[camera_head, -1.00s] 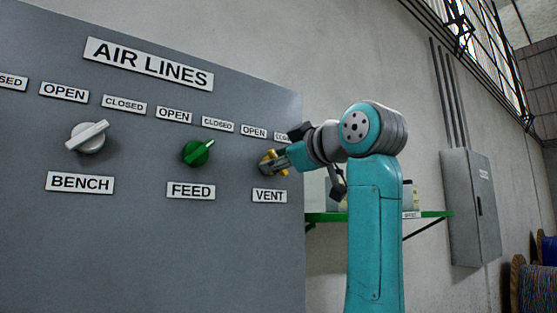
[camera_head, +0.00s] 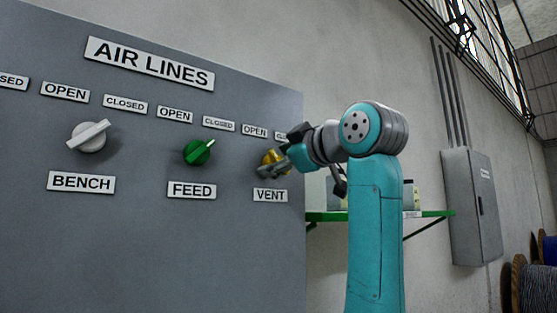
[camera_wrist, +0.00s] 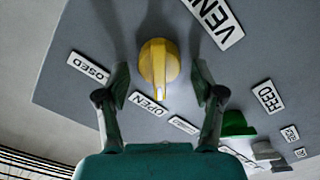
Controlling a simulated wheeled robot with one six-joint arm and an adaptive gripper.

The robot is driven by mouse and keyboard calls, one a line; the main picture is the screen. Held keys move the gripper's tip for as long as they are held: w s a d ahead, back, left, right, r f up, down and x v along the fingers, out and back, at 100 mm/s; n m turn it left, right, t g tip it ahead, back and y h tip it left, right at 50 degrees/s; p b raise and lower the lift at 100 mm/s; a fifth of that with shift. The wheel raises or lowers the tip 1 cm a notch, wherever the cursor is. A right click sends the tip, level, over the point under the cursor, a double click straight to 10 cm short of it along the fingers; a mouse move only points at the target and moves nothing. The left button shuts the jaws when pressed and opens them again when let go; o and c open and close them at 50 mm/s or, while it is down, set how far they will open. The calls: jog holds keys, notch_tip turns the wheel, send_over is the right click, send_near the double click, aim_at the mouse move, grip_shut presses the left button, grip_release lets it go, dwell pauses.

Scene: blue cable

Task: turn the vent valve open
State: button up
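The yellow vent valve knob (camera_head: 273,157) is on the grey panel above the VENT label (camera_head: 270,195), partly hidden by my gripper (camera_head: 272,162) in the head view. In the wrist view the knob (camera_wrist: 158,65) shows clearly, its white-marked end pointing toward the OPEN plate (camera_wrist: 148,104). My gripper's two fingers (camera_wrist: 162,83) stand apart on either side of the knob, with a visible gap on each side. The vent's CLOSED plate (camera_wrist: 88,67) is off to the left in the wrist view, partly hidden by a finger.
The green FEED knob (camera_head: 198,152) and white BENCH knob (camera_head: 89,136) are to the left on the same panel. A green shelf (camera_head: 428,214) and a grey wall cabinet (camera_head: 470,205) are on the right. Cable spools (camera_head: 535,285) stand at the far right.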

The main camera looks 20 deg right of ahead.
jog(key=shift+s, duration=0.1)
jog(key=v, duration=1.2)
dwell(0.4)
